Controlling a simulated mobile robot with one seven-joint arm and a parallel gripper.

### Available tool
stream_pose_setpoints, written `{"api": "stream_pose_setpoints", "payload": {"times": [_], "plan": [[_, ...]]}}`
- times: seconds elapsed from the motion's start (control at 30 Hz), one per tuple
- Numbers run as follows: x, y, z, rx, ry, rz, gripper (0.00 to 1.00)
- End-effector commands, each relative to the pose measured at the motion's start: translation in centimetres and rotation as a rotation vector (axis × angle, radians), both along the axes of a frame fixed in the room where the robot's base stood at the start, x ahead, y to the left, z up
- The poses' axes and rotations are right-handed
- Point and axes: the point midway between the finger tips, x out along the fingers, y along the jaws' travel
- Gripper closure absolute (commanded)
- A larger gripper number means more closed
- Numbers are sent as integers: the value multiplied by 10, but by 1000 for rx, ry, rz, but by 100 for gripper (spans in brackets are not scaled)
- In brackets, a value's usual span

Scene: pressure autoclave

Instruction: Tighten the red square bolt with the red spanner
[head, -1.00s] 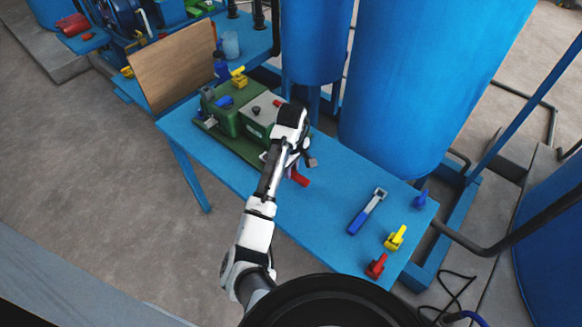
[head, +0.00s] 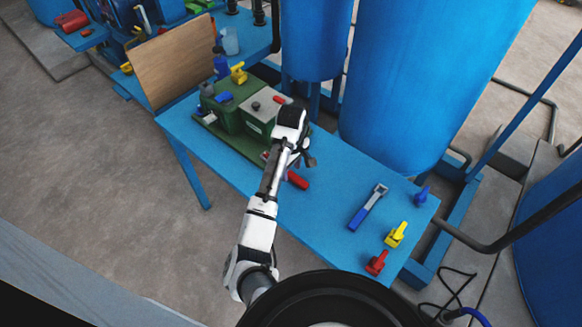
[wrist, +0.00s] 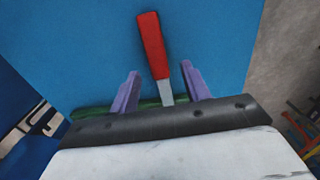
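The red spanner's handle (wrist: 152,45) points away from my gripper in the wrist view, and its grey metal shank runs back between the fingers. Its head is hidden by the gripper body. In the head view the red handle (head: 298,181) shows on the blue table just below my gripper (head: 300,160). In the wrist view my gripper (wrist: 162,88) is open, with its purple fingers on either side of the shank and gaps showing on both sides. I cannot make out the red square bolt; my arm hides part of the green machine (head: 228,118).
Blue tanks (head: 415,90) stand behind. A wooden board (head: 173,62) stands at left.

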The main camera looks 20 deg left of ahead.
Motion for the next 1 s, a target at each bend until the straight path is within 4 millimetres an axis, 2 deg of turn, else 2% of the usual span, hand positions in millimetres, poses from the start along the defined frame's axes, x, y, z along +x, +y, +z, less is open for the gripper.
{"api": "stream_pose_setpoints", "payload": {"times": [0.23, 0.37, 0.47, 0.6, 0.67, 1.0], "plan": [[0, 0, 0, 0, 1, 0, 53], [1, 0, 9, 0, -1, -1, 53], [1, -1, 24, 0, -2, -1, 53], [0, 3, 61, 7, -2, 0, 53], [1, 3, 65, 6, -3, 0, 53], [0, 2, 111, 6, -1, -1, 53]]}}
